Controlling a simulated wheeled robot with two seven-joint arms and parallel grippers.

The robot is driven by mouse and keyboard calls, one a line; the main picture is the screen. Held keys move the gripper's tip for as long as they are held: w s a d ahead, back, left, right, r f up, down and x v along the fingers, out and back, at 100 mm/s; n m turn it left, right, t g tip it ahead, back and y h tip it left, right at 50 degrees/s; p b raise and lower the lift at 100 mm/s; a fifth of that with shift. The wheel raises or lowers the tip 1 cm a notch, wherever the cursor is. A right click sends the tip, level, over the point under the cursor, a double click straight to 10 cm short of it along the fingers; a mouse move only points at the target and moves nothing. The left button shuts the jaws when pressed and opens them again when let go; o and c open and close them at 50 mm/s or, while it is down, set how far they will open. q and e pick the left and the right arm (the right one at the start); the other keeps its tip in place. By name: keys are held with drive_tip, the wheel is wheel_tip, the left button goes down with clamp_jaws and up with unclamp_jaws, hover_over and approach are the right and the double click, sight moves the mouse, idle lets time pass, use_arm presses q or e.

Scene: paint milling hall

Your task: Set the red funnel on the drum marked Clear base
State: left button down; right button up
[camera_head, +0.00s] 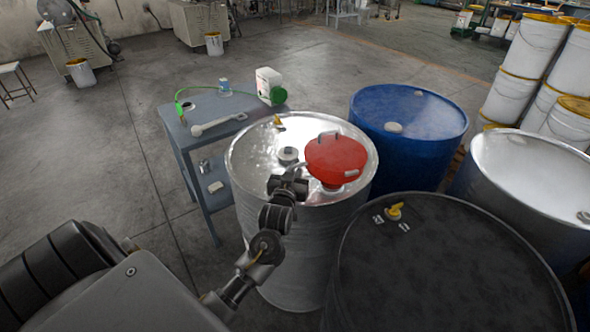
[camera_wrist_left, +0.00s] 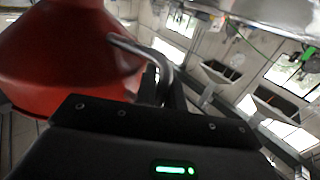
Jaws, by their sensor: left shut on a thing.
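The red funnel (camera_head: 336,152), with a lid and a metal handle, is over the top of the bare steel drum (camera_head: 262,147) in the head view. My left gripper (camera_head: 303,171) is shut on the funnel's side handle, just left of it. In the left wrist view the red funnel (camera_wrist_left: 65,55) fills the upper left and its bent metal handle (camera_wrist_left: 150,58) runs down to the jaws. I cannot tell whether the funnel touches the drum top. No drum marking is legible, so I cannot tell which is Clear base. My right gripper is out of view.
A blue drum (camera_head: 420,102), a second steel drum (camera_head: 530,180) and a black drum (camera_head: 450,270) crowd the right. A grey-blue table (camera_head: 183,139) with a wrench (camera_head: 218,124) and a white-green can (camera_head: 269,86) stands left. White pails (camera_head: 533,48) are stacked behind right.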

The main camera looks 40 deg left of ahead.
use_arm(q)
drive_tip(key=shift+f, duration=0.45)
drive_tip(key=c, duration=1.4)
unclamp_jaws()
drive_tip(key=shift+s+f, duration=0.1)
drive_tip(key=shift+f, duration=0.05)
drive_tip(key=shift+s+d+b, duration=0.15)
drive_tip(key=shift+s+b, duration=0.05)
drive_tip(key=shift+b, duration=0.15)
drive_tip(key=b+v, duration=0.1)
drive_tip(key=v, duration=0.9)
drive_tip(key=shift+s+b, duration=0.15)
drive_tip(key=shift+b, duration=0.2)
